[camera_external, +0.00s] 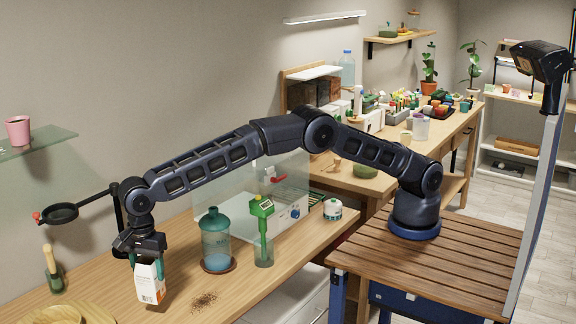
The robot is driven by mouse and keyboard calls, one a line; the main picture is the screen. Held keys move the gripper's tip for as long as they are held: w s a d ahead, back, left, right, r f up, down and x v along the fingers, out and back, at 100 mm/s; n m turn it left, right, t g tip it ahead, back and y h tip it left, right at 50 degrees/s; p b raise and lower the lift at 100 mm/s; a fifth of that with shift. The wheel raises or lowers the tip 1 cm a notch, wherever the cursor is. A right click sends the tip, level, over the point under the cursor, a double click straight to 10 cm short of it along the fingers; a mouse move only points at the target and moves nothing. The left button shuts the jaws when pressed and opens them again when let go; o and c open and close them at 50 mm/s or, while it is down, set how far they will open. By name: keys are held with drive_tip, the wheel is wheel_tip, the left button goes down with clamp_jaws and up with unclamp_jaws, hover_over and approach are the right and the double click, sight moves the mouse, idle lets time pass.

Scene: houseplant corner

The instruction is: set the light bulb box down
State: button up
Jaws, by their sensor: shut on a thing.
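The light bulb box (150,284) is a white carton with orange marking, held upright at the left end of the wooden workbench (110,284). My gripper (146,262) points down and is shut on the upper part of the box. The box's lower end is at or just above the bench top; I cannot tell whether it touches. The fingers cover part of the box's top and sides.
A teal-topped bottle (215,242) on a round coaster and a green tool in a glass (263,232) stand right of the box. Brown crumbs (204,301) lie close by. A wooden tray (55,314) and a wooden-handled brush (50,268) are at left.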

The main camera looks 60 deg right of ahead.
sight(151, 285)
drive_tip(key=shift+f, duration=2.75)
drive_tip(key=o, duration=1.2)
drive_tip(key=shift+f, duration=0.1)
wheel_tip(151, 285, up, 12)
drive_tip(key=shift+r, duration=0.15)
